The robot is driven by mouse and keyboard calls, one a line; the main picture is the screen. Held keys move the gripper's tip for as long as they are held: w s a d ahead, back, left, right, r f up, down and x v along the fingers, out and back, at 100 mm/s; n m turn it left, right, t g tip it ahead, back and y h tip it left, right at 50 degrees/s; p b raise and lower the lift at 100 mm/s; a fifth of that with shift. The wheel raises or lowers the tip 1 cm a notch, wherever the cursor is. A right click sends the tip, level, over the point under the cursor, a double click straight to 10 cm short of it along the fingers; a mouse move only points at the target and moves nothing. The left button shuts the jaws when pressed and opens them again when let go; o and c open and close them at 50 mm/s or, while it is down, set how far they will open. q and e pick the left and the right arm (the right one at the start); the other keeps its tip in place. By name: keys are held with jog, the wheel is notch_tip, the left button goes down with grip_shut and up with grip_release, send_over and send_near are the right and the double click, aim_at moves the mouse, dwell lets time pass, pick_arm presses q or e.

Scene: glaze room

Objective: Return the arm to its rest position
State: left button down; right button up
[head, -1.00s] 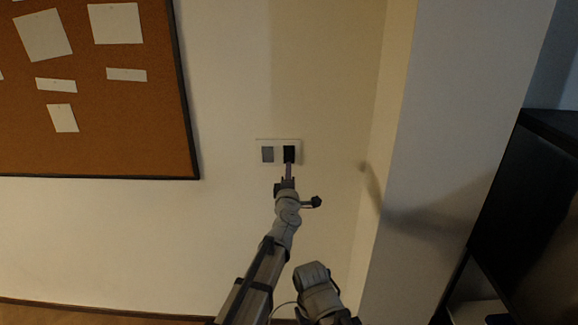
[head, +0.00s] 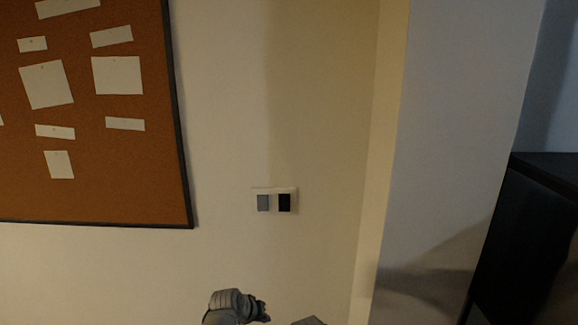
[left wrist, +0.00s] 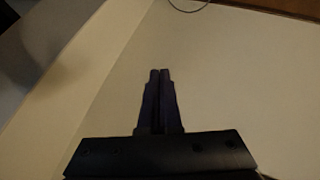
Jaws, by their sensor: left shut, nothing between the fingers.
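My left gripper (left wrist: 160,75) shows in the left wrist view with its two dark fingers together and nothing between them. Bare pale wall lies beyond the fingertips there. In the head view only parts of my arm (head: 234,306) show at the bottom edge, well below the switch plate (head: 273,212), and I cannot make out the fingers. The plate is on the wall, with a grey rocker (head: 263,203) on the left and a black one (head: 285,203) on the right. Nothing touches it. My right gripper is not in view.
A cork board (head: 110,200) with several pinned papers hangs at the left. A wall corner and a projecting pale wall (head: 450,120) stand at the right, with a dark cabinet (head: 530,240) beyond. A thin cable (left wrist: 188,10) shows at the top of the left wrist view.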

pick_arm(q)
jog(key=s+a+f+m+g+y, duration=0.1)
jog(key=s+a+f+g+y, duration=0.3)
jog(key=s+a, duration=0.7)
jog(key=s+d+m+g, duration=0.2)
jog(key=s+d+m, duration=0.2)
jog(key=s+d, duration=0.4)
jog(key=d, duration=0.4)
jog(key=shift+s+y, duration=0.3)
jog(key=shift+y, duration=0.1)
jog(key=shift+d, duration=0.1)
